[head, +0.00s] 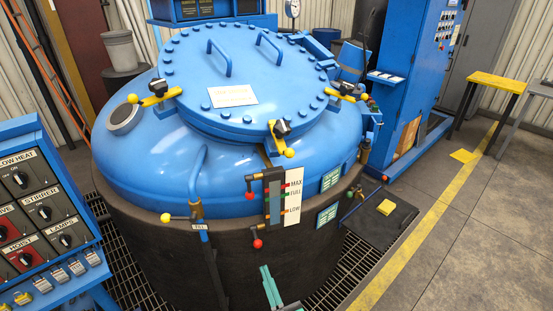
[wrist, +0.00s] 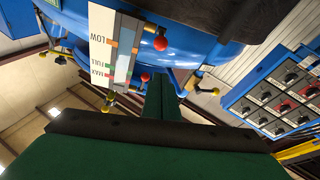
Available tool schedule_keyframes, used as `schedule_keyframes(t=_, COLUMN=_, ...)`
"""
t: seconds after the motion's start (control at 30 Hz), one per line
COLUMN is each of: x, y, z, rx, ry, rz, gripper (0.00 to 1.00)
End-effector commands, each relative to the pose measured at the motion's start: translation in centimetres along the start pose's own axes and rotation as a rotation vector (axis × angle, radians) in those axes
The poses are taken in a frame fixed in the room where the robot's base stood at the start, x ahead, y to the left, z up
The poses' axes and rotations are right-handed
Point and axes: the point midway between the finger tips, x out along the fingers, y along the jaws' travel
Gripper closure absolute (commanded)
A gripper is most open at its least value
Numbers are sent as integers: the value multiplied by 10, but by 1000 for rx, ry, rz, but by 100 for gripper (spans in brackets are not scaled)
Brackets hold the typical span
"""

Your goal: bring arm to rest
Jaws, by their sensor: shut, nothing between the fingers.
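My gripper (head: 267,274) shows as a green shape at the bottom of the head view, in front of the dark lower wall of the furnace. Its fingers are together and empty. In the wrist view the green fingers (wrist: 163,92) stand near the centre, below the level gauge (wrist: 118,45), which appears upside down. The rest of my arm is mostly out of the head view. The blue furnace (head: 150,160) has its round lid (head: 245,75) on, with yellow-handled clamps around the rim.
The level gauge (head: 292,196) and its red-knobbed valves stick out just above my gripper. A fill pipe with a yellow-knobbed valve (head: 195,213) is to its left. A control panel (head: 40,215) stands at the left. Open floor (head: 460,240) lies at the right.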

Motion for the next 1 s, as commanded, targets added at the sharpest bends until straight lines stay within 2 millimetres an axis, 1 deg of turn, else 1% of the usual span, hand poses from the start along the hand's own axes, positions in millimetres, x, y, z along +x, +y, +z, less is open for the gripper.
schedule_keyframes(t=0.07, x=-3, y=-1, z=0, rx=0, ry=-3, rz=3, gripper=100)
schedule_keyframes(t=0.17, x=-18, y=-3, z=-1, rx=2, ry=-13, rz=18, gripper=100)
schedule_keyframes(t=0.27, x=-46, y=-9, z=-5, rx=5, ry=-33, rz=47, gripper=100)
schedule_keyframes(t=0.33, x=-71, y=-14, z=-9, rx=8, ry=-54, rz=73, gripper=100)
schedule_keyframes(t=0.5, x=-128, y=-24, z=-24, rx=21, ry=-114, rz=141, gripper=100)
schedule_keyframes(t=0.57, x=-147, y=-28, z=-30, rx=28, ry=-140, rz=165, gripper=100)
schedule_keyframes(t=0.6, x=-160, y=-30, z=-34, rx=32, ry=-157, rz=179, gripper=100)
schedule_keyframes(t=0.8, x=-218, y=-44, z=-58, rx=62, ry=-259, rz=249, gripper=100)
schedule_keyframes(t=1.0, x=-268, y=-57, z=-87, rx=101, ry=-377, rz=307, gripper=100)
